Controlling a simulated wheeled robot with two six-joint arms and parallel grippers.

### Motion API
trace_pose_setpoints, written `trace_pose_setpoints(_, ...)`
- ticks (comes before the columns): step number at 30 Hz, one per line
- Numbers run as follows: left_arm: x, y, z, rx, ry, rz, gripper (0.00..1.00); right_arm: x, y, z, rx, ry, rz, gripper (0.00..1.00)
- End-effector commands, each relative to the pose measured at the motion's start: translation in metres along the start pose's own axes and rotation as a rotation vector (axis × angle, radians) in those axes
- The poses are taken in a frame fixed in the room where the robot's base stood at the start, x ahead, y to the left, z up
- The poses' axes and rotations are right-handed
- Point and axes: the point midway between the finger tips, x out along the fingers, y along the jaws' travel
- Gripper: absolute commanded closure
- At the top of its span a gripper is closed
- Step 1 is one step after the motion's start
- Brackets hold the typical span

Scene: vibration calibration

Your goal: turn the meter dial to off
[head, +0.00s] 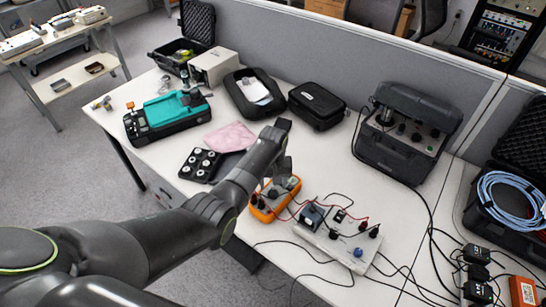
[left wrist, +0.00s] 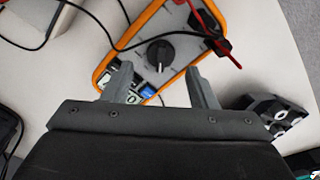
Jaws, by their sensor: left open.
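The orange-rimmed meter (head: 275,197) lies on the white table in front of my left arm in the head view. It also shows in the left wrist view (left wrist: 128,39), with its round black dial (left wrist: 160,55) near the middle of its grey face. Red and black leads are plugged into one end. My left gripper (left wrist: 157,80) is open, its two grey fingers apart over the meter's display end, with the dial beyond the tips and roughly between them. Nothing is between the fingers. In the head view the arm partly hides the meter and the left gripper (head: 281,168). My right gripper is not in view.
A white board with knobs and plugs (head: 335,238) stands right of the meter, with cables around it. A black tray of round parts (head: 200,164) and a pink cloth (head: 230,137) lie to the left. A black case (head: 407,130) stands behind.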

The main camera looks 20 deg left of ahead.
Motion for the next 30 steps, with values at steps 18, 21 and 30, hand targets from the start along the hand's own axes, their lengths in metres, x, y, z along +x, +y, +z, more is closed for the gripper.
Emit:
trace_pose_setpoints(18,-0.122,0.000,-0.001,-0.001,0.005,0.001,0.47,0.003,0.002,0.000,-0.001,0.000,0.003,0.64)
trace_pose_setpoints(21,-0.135,0.000,-0.001,-0.001,0.004,0.000,0.47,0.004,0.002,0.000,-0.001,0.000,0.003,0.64)
trace_pose_setpoints(30,-0.146,0.000,0.000,-0.001,0.000,0.000,0.47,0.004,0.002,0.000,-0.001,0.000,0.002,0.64)
